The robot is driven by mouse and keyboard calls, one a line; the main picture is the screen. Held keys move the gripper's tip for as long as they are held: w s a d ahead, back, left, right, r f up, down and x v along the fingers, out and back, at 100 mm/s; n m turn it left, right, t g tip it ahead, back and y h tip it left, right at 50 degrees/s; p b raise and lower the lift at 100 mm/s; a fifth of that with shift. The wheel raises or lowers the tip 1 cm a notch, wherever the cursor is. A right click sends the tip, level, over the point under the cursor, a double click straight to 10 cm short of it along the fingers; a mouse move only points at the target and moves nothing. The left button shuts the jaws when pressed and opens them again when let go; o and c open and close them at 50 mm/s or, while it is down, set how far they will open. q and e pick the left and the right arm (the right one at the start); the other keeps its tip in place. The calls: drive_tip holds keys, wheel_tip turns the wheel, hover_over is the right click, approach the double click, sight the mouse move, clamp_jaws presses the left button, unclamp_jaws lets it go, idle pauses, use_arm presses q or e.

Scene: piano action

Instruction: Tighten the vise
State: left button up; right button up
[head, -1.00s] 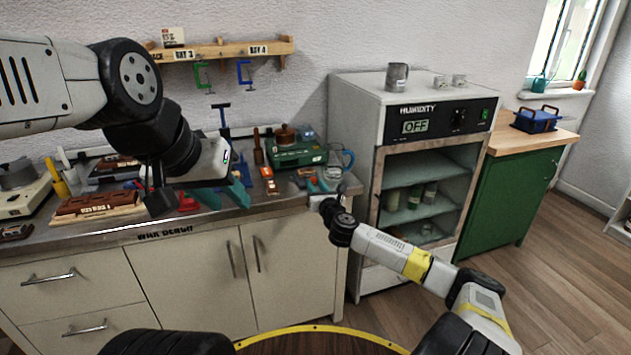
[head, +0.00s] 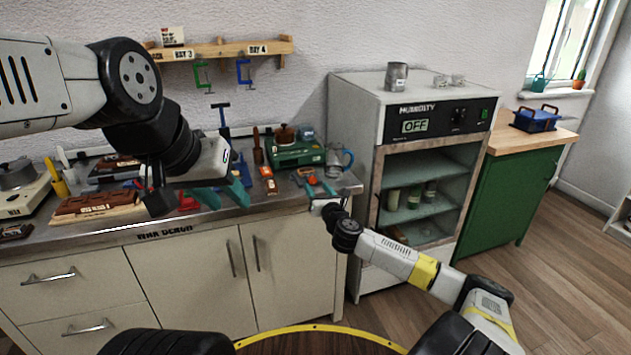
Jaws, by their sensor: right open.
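My right gripper (head: 318,205) is open at the bench's front right edge, apart from the teal body. I see nothing held in it.
The bench (head: 275,205) holds a brown block on a board (head: 95,203), a green box (head: 297,155), a glass jug (head: 335,160) and small tools. A humidity cabinet (head: 360,110) stands to the right of the bench. A wooden rack (head: 220,50) hangs above.

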drive_tip(key=v, duration=0.5)
drive_tip(key=shift+s, duration=0.1)
